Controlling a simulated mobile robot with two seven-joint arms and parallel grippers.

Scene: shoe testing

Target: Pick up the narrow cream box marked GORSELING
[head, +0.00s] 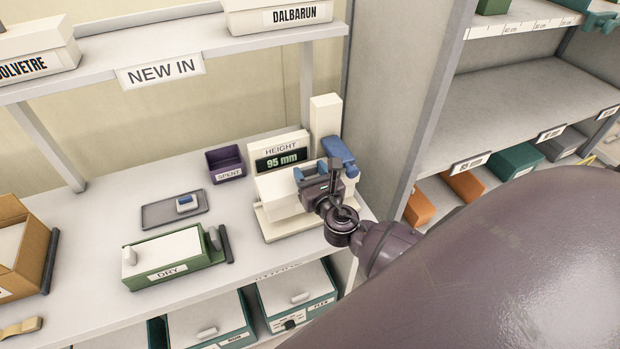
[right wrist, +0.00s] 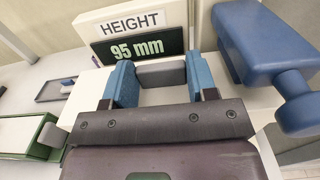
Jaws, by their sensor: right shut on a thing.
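A cream box (head: 280,195) is on the measuring stand with the HEIGHT display (head: 280,158), which reads 95 mm. No GORSELING mark shows on its visible faces. My right gripper (head: 312,172) is over the box from the right. In the right wrist view, its two blue fingers (right wrist: 158,85) stand apart, shut on the cream box, with a grey part between their tips. The box's pale surface (right wrist: 82,95) shows to the left of the fingers. My gripper hides much of the box. My left gripper is not in view.
The stand's blue slide (head: 340,153) is close beside my right gripper. A purple SPENT bin (head: 225,163), a grey tray (head: 158,212) and a green DRY box (head: 165,257) are to the left. The NEW IN shelf (head: 110,65) overhangs, bearing the DALBARUN box (head: 255,18).

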